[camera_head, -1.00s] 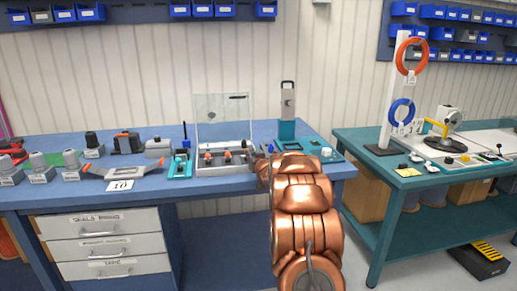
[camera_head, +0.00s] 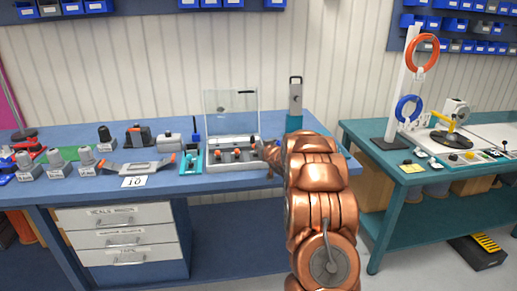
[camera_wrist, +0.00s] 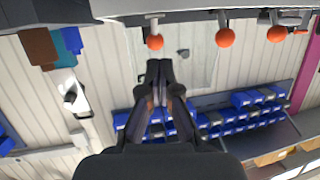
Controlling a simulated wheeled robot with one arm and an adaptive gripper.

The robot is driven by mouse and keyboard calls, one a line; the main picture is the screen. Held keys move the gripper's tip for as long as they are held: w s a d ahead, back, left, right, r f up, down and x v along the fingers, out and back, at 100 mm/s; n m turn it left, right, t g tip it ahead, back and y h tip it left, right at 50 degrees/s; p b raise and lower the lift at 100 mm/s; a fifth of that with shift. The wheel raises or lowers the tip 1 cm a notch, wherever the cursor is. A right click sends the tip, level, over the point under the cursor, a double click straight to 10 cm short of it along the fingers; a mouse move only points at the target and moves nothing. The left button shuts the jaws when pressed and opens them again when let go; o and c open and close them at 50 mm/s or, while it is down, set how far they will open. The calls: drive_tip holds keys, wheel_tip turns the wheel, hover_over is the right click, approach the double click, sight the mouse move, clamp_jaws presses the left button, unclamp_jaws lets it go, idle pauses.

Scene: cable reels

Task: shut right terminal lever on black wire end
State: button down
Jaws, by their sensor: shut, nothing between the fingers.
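The terminal box (camera_head: 232,166) stands on the blue bench in the head view, with its clear lid (camera_head: 230,108) raised behind it. Two orange-tipped levers (camera_head: 219,154) show on it; its right end is partly covered by my gripper (camera_head: 266,152). The leftmost one, the right terminal's lever (camera_wrist: 155,42), is just beyond the tips of my gripper (camera_wrist: 165,68). My gripper is shut and empty; I cannot tell whether it touches the ball. The black wire end cannot be made out.
A teal fixture (camera_head: 191,160) stands just left of the box, and a tall grey-and-teal stand (camera_head: 296,100) is behind my arm. A numbered card (camera_head: 134,181) lies near the bench's front. The teal table (camera_head: 400,170) at right has a post with rings.

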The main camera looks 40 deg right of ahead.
drive_tip(key=s+a+r+b, duration=0.1)
drive_tip(key=s+r, duration=0.5)
drive_tip(key=s, duration=0.3)
drive_tip(key=shift+a+r, duration=0.3)
drive_tip(key=shift+a, duration=0.05)
idle(0.4)
